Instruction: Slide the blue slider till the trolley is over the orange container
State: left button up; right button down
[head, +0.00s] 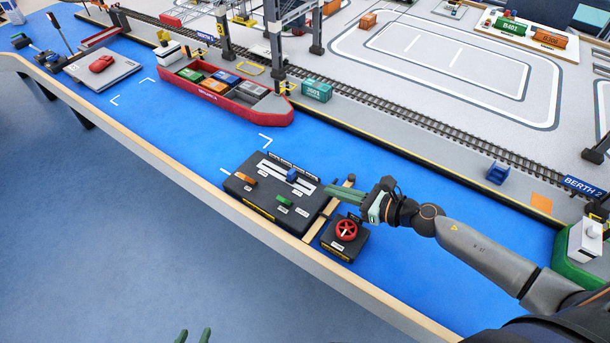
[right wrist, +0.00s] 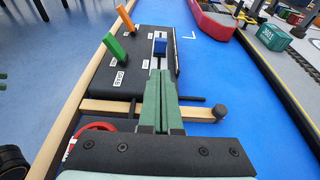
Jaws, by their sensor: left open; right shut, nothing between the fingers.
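An orange container (head: 212,85) sits in the red ship. The trolley is not distinguishable.
A red wheel (head: 346,230) on a small black box stands beside the control box. Crane legs (head: 272,45) rise behind the ship (head: 262,107). Other orange containers (head: 368,20) stand farther back. A wooden edge (head: 150,155) borders the blue surface.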

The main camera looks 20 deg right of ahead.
aim_at(294, 176)
jog(key=x, duration=0.6)
jog(key=r+p+x, duration=0.1)
jog(key=x, duration=0.2)
jog(key=shift+a, duration=0.1)
